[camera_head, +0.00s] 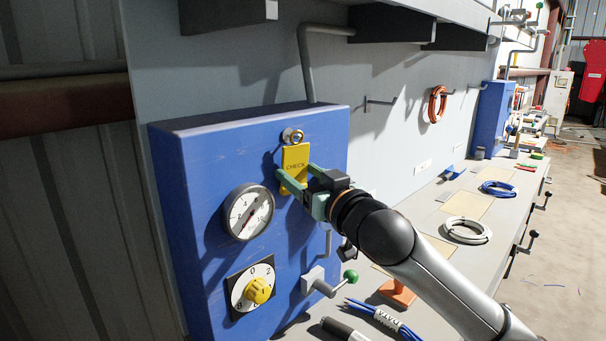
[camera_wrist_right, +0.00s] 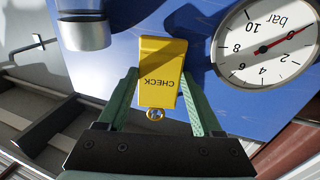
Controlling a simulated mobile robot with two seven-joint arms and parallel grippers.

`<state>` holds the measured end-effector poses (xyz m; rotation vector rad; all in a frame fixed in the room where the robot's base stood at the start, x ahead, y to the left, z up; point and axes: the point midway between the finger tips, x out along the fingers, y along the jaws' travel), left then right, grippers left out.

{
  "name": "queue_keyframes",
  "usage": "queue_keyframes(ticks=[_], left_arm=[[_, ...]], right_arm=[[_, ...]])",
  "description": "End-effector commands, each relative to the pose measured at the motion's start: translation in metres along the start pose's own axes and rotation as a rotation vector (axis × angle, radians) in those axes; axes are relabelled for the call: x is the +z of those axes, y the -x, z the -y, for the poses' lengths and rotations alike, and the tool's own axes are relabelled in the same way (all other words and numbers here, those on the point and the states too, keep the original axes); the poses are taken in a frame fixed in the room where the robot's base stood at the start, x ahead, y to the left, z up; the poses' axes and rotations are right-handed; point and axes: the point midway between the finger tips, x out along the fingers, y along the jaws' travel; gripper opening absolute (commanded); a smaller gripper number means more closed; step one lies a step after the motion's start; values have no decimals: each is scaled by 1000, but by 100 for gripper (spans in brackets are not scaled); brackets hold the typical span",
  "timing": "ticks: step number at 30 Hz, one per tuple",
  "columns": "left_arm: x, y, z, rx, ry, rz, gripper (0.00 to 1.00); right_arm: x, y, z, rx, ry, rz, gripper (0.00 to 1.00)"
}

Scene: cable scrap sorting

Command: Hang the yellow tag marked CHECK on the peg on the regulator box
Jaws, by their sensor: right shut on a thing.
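The yellow tag (camera_head: 295,157) marked CHECK hangs upright against the front of the blue regulator box (camera_head: 190,165), near its top. A round metal ring with a peg end (camera_head: 293,136) shows at the tag's top edge; I cannot tell for sure whether the peg passes through the tag's hole. My right gripper (camera_head: 297,176) is shut on the tag, its green fingers at the tag's two sides. In the right wrist view the tag (camera_wrist_right: 162,60) appears upside down between the fingers (camera_wrist_right: 160,85), with a small metal ring (camera_wrist_right: 155,114) at its edge. My left gripper is not in view.
A pressure gauge (camera_head: 249,212) and a yellow dial (camera_head: 259,290) sit left of and below the tag. A green-knobbed lever (camera_head: 349,277) sticks out at lower right. The bench (camera_head: 437,215) holds cable coils, including a white one (camera_head: 467,230).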

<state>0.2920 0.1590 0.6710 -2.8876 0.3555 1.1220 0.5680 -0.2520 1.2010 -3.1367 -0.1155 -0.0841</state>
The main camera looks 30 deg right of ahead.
Motion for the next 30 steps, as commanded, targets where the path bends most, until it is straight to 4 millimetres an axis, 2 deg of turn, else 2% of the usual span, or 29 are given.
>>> queue_keyframes(ticks=[10,11,18,19,30], left_arm=[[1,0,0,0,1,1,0],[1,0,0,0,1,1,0],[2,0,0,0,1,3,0],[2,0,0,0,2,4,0],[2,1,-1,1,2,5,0]], right_arm=[[4,-1,0,-1,-1,11,0],[4,-1,1,-1,-1,11,70],[3,0,0,-1,-1,6,97],[2,0,1,-1,-1,6,100],[1,-1,1,-5,-2,2,100]])
